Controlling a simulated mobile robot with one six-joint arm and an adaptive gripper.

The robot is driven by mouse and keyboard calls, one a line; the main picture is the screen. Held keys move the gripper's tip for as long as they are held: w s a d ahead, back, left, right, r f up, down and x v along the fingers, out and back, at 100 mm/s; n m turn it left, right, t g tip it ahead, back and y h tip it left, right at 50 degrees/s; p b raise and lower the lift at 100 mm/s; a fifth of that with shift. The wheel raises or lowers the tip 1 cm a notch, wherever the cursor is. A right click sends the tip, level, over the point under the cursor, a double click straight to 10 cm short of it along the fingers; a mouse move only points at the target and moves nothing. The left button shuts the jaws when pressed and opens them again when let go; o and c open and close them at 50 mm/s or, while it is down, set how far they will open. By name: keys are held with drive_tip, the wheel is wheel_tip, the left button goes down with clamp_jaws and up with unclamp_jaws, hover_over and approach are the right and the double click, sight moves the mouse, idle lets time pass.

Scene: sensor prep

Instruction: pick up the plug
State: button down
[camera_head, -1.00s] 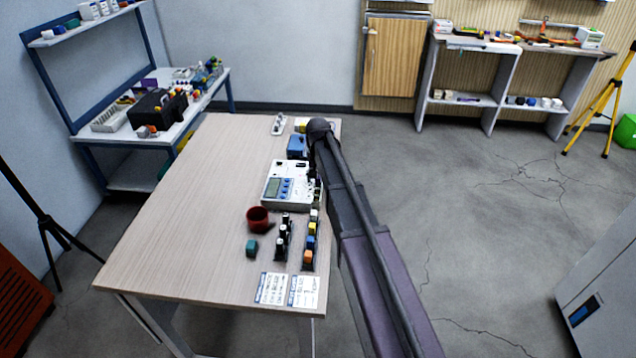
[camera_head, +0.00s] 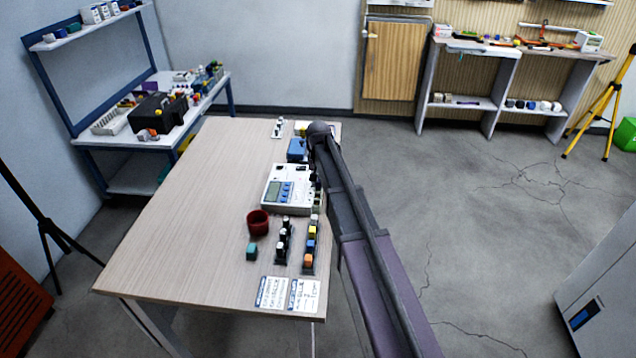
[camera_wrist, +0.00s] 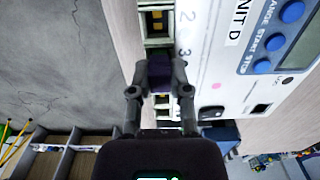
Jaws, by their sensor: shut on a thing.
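In the wrist view my gripper (camera_wrist: 160,78) is shut on a small dark purple block, which I take to be the plug (camera_wrist: 160,68). The fingers press it from the left and right. It sits in line with a column of sockets (camera_wrist: 156,22) along the side of a white unit (camera_wrist: 212,62). I cannot tell whether the plug is seated in a socket or clear of it. In the head view the same white unit (camera_head: 279,204) lies on the table, and my arm hides the gripper and plug at its right side.
The table's left half is clear. Shelves (camera_head: 490,85) stand at the back right.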

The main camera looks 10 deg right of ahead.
drive_tip(key=shift+r+p, duration=1.45)
drive_tip(key=shift+r, duration=0.15)
drive_tip(key=s+r+p, duration=0.1)
drive_tip(key=s, duration=1.5)
drive_tip(key=shift+r+p, duration=0.25)
drive_tip(key=shift+p, duration=0.05)
drive_tip(key=shift+s+d, duration=0.1)
drive_tip(key=shift+s, duration=0.05)
